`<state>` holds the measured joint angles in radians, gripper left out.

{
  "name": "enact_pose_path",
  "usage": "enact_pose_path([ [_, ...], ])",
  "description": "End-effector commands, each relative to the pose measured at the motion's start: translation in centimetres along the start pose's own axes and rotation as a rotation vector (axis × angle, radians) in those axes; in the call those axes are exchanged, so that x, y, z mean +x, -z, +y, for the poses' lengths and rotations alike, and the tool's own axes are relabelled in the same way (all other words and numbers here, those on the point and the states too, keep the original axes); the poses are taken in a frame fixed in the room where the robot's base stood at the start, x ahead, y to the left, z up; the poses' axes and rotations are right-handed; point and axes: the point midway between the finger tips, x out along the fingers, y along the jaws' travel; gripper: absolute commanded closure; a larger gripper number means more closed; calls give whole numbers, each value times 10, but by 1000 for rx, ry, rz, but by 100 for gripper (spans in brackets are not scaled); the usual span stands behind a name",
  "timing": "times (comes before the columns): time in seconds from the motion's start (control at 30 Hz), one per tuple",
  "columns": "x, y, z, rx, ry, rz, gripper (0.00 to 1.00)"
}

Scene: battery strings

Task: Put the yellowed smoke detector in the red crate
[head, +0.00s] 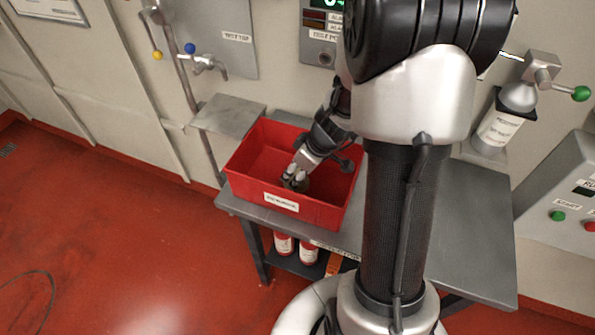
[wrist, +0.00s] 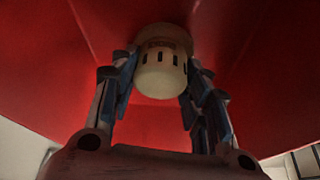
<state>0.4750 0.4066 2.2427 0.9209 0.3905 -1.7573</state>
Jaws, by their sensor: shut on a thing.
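The red crate (head: 315,212) stands on the grey metal table, with a white label on its front wall. My gripper (head: 296,180) reaches down inside the crate, below the level of its rim. In the wrist view my gripper (wrist: 158,66) is shut on the yellowed smoke detector (wrist: 160,80), a cream rounded body with dark slots, held between the two fingers. Red crate walls (wrist: 60,85) surround it there. In the head view I cannot make out the detector clearly at the fingers. Whether it touches the crate floor cannot be told.
The grey table (head: 470,235) has bare room to the right of the crate, partly behind my arm. Red bottles (head: 308,252) stand on the shelf below. A tap (head: 205,62) and a panel are on the wall behind. A labelled cylinder (head: 500,125) is at the right.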

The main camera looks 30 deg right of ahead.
Motion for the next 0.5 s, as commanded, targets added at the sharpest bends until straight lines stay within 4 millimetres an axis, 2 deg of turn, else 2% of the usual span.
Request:
enact_pose_path([
  [0.07,3,-1,0,-1,-1,0,83],
  [0.1,3,-1,0,-1,0,0,56],
  [0.4,2,-1,0,0,0,0,37],
  [0.5,2,-1,0,0,0,0,37],
])
